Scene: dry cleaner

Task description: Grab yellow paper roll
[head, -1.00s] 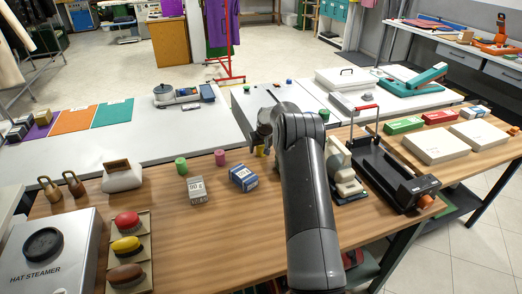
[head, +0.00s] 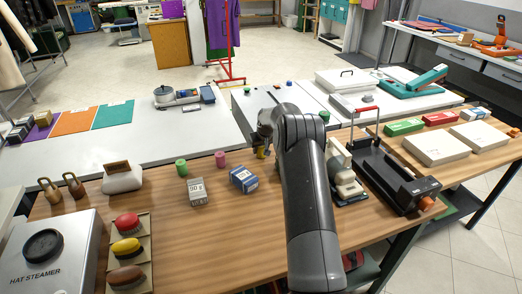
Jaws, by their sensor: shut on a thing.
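The yellow paper roll (head: 261,153) stands on the wooden table, mostly hidden behind my arm; only a small yellow part shows. My gripper (head: 262,146) is over it, pointing down, and is shut on it. The fingertips are small and partly hidden by the wrist. A pink roll (head: 220,159) and a green roll (head: 181,167) stand upright to the left, apart from my gripper.
A blue box (head: 243,180) and a grey box (head: 197,191) lie in front of the rolls. A cream-coloured device (head: 345,180) and a black machine (head: 396,178) stand to the right of my arm. White tables (head: 130,144) stand behind.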

